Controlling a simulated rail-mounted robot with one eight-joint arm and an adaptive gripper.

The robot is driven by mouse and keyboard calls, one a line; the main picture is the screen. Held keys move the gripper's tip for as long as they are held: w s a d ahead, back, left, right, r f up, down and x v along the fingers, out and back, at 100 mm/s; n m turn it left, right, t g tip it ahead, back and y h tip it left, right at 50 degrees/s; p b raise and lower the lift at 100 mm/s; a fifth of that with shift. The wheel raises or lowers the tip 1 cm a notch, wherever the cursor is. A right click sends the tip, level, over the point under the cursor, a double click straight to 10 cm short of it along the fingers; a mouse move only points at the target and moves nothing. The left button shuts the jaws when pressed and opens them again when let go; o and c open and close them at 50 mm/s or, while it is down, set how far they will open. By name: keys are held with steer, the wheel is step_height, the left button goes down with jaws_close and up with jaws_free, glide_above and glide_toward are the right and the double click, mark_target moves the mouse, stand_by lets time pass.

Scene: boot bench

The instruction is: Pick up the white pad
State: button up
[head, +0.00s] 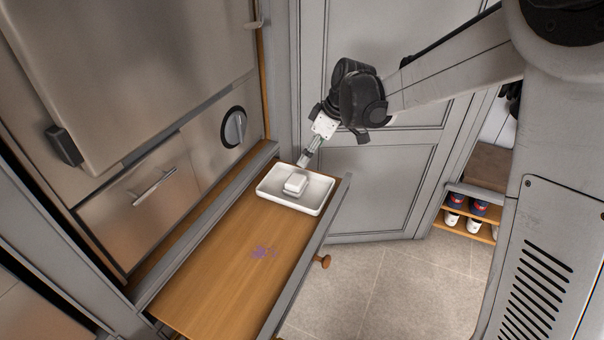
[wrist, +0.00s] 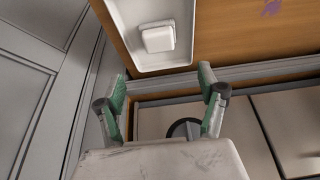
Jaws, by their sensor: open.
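The white pad (head: 295,184) is a small rounded block lying in a shallow white tray (head: 316,205). In the wrist view the pad (wrist: 158,38) lies in the tray (wrist: 184,63), beyond my fingertips. My gripper (head: 304,160) is above the tray's far side in the head view, near the pad but apart from it. In the wrist view my gripper (wrist: 162,80) is open, with green-lined fingers spread and nothing between them.
The tray sits at the far end of an open wooden drawer (head: 215,275) with a purple stain (head: 263,253). The drawer's raised edges flank it. A grey panelled door (head: 385,185) stands behind. Shoes (head: 468,212) sit on a rack at right. The drawer's near part is clear.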

mark_target(296, 179)
steer(key=b+x, duration=0.2)
steer(key=x, duration=1.2)
steer(key=shift+w+d+f+b, duration=0.1)
steer(key=shift+d+f+b, duration=0.05)
steer(key=shift+b, duration=0.15)
steer(key=c, duration=1.3)
steer(key=shift+r, duration=0.55)
steer(key=r, duration=0.2)
steer(key=s+r+p, duration=0.1)
steer(key=r, duration=0.1)
steer(key=shift+a, duration=0.4)
steer(key=s+a+r, duration=0.2)
steer(key=s+a+r+p, duration=0.1)
steer(key=s+a+r, duration=0.1)
steer(key=s, duration=0.1)
steer(key=s+a+r, duration=0.2)
steer(key=a, duration=0.1)
steer(key=shift+s+a+p, duration=0.1)
steer(key=shift+s+p, duration=0.2)
